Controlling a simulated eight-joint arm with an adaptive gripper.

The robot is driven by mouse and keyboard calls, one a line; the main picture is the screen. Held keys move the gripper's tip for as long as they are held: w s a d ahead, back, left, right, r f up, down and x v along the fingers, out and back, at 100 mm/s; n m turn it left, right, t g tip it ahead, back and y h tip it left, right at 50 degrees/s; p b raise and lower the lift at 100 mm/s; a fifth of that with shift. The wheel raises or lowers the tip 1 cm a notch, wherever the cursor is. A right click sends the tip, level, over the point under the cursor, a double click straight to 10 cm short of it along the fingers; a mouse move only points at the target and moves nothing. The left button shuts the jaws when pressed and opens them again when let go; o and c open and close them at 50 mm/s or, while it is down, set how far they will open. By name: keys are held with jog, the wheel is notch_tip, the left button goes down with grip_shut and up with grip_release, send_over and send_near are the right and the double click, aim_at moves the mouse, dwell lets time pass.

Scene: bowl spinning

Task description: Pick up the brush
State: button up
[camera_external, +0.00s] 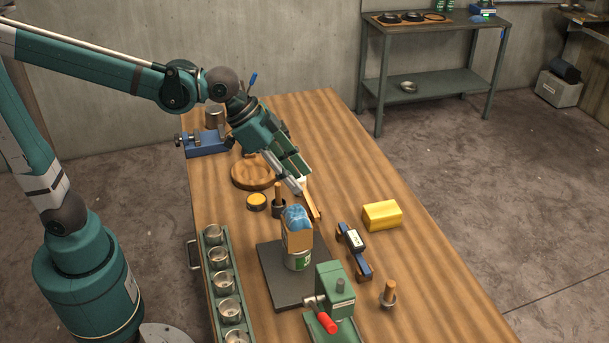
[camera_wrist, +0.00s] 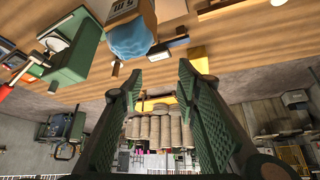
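What looks like the brush (camera_external: 313,205), a narrow wooden handle with a pale end, lies on the table in the external view. My gripper (camera_external: 299,187) is tilted down to the right, with its fingertips close to the pale end. I cannot tell whether they touch it. The wrist view shows the two green fingers of my gripper (camera_wrist: 160,75) spread apart with no held object visible between them. I cannot make out the brush in the wrist view.
A box with a blue cloth (camera_external: 297,217) stands on a can in front of my gripper. A yellow block (camera_external: 382,215) lies to the right. A round wooden dish (camera_external: 252,173), yellow-lidded tin (camera_external: 257,202) and upright wooden peg (camera_external: 278,198) are left. A green vise (camera_external: 336,289) stands nearer.

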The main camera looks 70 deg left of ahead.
jog(key=w+d+f+m+p, duration=0.1)
jog(key=w+d+m+p, duration=0.15)
jog(key=w+d, duration=0.55)
jog(key=m+g+h+p, duration=0.1)
jog(key=m+h+p, duration=0.1)
jog(key=p, duration=0.4)
send_near(388, 282)
notch_tip(388, 282, up, 2)
jog(key=w+d, duration=0.1)
jog(key=w, duration=0.1)
jog(key=f, duration=0.5)
jog(key=shift+s+d+b, duration=0.1)
jog(key=shift+d+b, duration=0.15)
jog(key=shift+b, duration=0.05)
jog(key=shift+x, duration=1.25)
jog(key=shift+f, duration=0.1)
jog(key=shift+x, duration=2.55)
